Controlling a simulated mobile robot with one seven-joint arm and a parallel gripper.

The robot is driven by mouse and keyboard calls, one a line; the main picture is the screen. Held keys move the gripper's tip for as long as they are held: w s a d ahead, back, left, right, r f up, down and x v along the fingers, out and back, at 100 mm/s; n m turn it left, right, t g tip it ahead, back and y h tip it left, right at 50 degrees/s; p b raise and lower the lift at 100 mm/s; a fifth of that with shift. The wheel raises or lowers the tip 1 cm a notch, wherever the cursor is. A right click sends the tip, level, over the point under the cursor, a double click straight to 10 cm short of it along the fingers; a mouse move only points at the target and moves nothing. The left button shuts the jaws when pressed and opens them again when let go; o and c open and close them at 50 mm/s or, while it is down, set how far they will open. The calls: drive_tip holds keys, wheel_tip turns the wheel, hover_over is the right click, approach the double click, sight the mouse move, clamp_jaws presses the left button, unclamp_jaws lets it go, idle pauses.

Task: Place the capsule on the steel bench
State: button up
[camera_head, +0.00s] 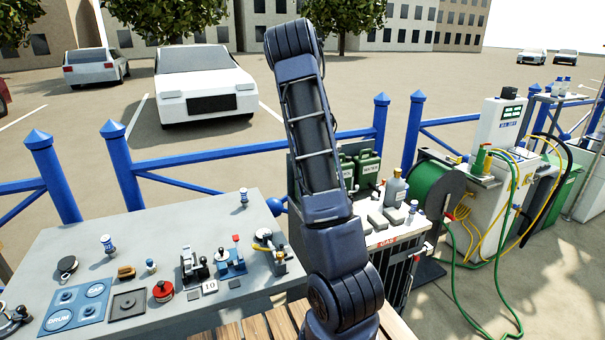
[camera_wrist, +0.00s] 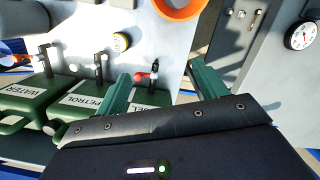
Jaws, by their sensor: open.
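I cannot tell for certain which thing is the capsule. Small white-and-blue upright pieces stand in the head view: one (camera_head: 108,243) and another (camera_head: 243,196) on the grey bench top (camera_head: 180,224), and one (camera_head: 413,208) on the gas cabinet. The grey bench looks like the steel bench, at the left. My gripper (camera_wrist: 160,84) shows in the wrist view with its two green fingers wide apart. No object is gripped. Beyond the fingers are green jerrycans (camera_wrist: 85,105) and a small red-and-black piece (camera_wrist: 151,76). In the head view my arm hides the gripper.
The bench carries a blue marked plate (camera_head: 76,308), a red button (camera_head: 163,291), lever units (camera_head: 194,267) and other small items. Its back middle is mostly bare. Blue railing (camera_head: 240,150) runs behind it. A green hose reel (camera_head: 425,195) stands right of the gas cabinet (camera_head: 385,270).

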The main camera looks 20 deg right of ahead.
drive_tip(key=s+a+r+m+t+y, duration=0.2)
drive_tip(key=s+a+r+m+t, duration=0.1)
drive_tip(key=s+a+r, duration=1.3)
drive_tip(key=s+a+r+t, duration=0.1)
drive_tip(key=s+a+r, duration=0.1)
drive_tip(key=s+a, duration=0.3)
drive_tip(key=s+a+r+m+t+h, duration=0.1)
drive_tip(key=s+a, duration=0.3)
drive_tip(key=s, duration=0.8)
drive_tip(key=shift+s+a+r+m+t+h, duration=0.3)
drive_tip(key=shift+s+a+r+t, duration=0.1)
drive_tip(key=shift+t, duration=0.3)
drive_tip(key=shift+d, duration=0.1)
